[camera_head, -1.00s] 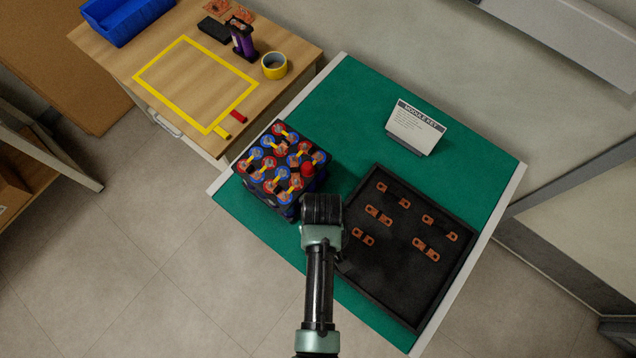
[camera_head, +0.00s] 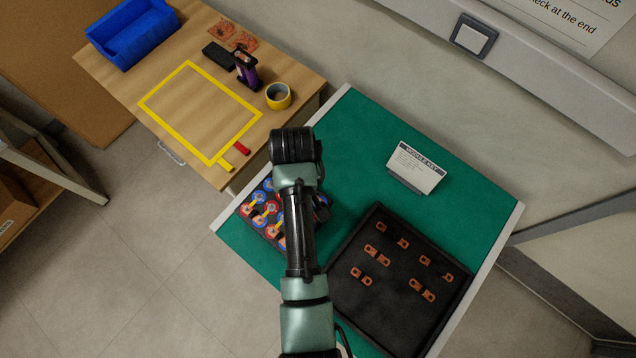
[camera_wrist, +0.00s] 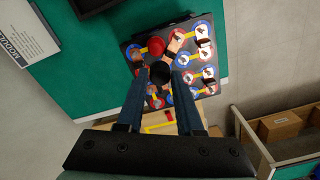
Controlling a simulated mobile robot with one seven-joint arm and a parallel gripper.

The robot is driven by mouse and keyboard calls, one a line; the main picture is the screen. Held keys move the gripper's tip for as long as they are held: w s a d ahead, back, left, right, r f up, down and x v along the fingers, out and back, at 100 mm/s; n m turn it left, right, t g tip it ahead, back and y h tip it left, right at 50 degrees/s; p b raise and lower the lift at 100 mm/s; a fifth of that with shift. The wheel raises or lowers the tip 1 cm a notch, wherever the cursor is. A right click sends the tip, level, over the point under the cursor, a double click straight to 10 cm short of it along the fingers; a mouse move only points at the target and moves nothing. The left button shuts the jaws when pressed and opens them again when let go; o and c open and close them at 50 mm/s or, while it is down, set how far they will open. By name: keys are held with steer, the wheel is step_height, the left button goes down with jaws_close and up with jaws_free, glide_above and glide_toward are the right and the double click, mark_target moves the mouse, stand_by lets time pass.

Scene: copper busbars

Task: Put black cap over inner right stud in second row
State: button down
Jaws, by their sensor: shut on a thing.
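The black cap (camera_wrist: 160,73) is held between the fingertips of my gripper (camera_wrist: 160,76) in the wrist view, its round dark end showing. Behind it is the battery module (camera_wrist: 132,66), a dark block with several red and blue stud rings, copper bars and yellow strips. The cap hides part of the module's middle, and I cannot tell which stud it lines up with or whether it touches one. A red cap (camera_wrist: 156,46) stands on the module just beyond the black cap. In the head view my arm covers much of the module (camera_head: 262,212) and hides the gripper's fingers.
A black tray (camera_head: 335,262) with several copper busbars lies right of the module on the green mat (camera_head: 350,130). A module key sign (camera_head: 415,168) stands behind it. The wooden table (camera_head: 190,60) holds a blue bin (camera_head: 133,38), yellow tape roll (camera_head: 278,96) and purple-handled tool (camera_head: 246,70).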

steer(key=a+n+p, duration=0.1)
steer(key=n, duration=0.1)
steer(key=s+a+n+p, duration=0.1)
steer(key=a+n, duration=0.1)
steer(key=a+n+p, duration=0.1)
steer(key=shift+s+a+f+n+p, duration=0.25)
steer(key=shift+s+f+n+p, duration=0.15)
step_height(320, 180, down, 3)
steer(key=b, duration=0.3)
steer(key=shift+r, duration=0.1)
steer(key=shift+f+b, duration=1.1)
steer(key=shift+f, duration=0.65)
steer(key=shift+f, duration=0.25)
